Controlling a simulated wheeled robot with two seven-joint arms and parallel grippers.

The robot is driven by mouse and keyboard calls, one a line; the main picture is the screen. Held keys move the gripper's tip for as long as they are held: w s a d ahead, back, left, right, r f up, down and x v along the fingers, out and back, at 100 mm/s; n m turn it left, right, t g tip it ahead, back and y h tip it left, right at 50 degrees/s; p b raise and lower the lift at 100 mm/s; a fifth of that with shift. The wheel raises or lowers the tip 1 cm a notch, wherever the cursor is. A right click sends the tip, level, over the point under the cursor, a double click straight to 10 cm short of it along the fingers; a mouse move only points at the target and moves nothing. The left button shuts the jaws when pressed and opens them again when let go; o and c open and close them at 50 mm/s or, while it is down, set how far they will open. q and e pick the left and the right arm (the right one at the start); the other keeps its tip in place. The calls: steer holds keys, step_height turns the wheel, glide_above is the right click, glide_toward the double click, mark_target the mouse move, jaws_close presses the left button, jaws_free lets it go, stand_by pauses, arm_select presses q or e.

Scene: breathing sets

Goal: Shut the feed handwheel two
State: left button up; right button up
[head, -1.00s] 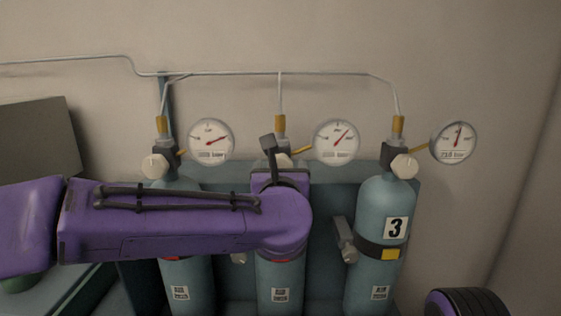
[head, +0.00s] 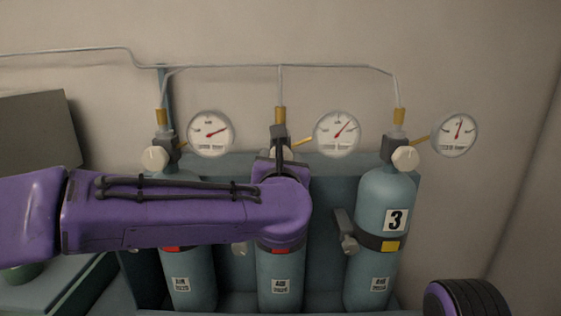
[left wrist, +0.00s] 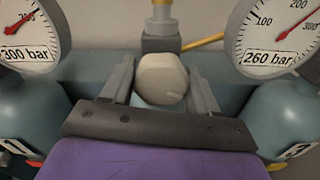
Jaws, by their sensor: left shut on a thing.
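The middle cylinder (head: 279,274) stands behind my left arm, which hides its upper body. Its pale round handwheel shows in the left wrist view (left wrist: 161,79), between the two fingers of my left gripper (left wrist: 160,88). The gripper is shut on this handwheel. In the head view my arm and gripper cover most of the wheel. The gauge (head: 337,133) to the right of the middle valve has its red needle pointing up and right. My right gripper is not clearly in view.
The left cylinder with its handwheel (head: 155,158) and cylinder 3 (head: 383,250) with its handwheel (head: 405,158) stand on either side. Gauges (head: 211,134) (head: 456,134) sit beside them. A thin pipe (head: 330,67) runs above along the wall.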

arm_select(q)
steer(key=shift+m, duration=2.6)
steer(key=o, duration=1)
steer(key=shift+s, duration=0.1)
steer(key=s+b, duration=0.2)
steer(key=s, duration=0.8)
steer(key=shift+s+b, duration=0.25)
steer(key=shift+b, duration=0.15)
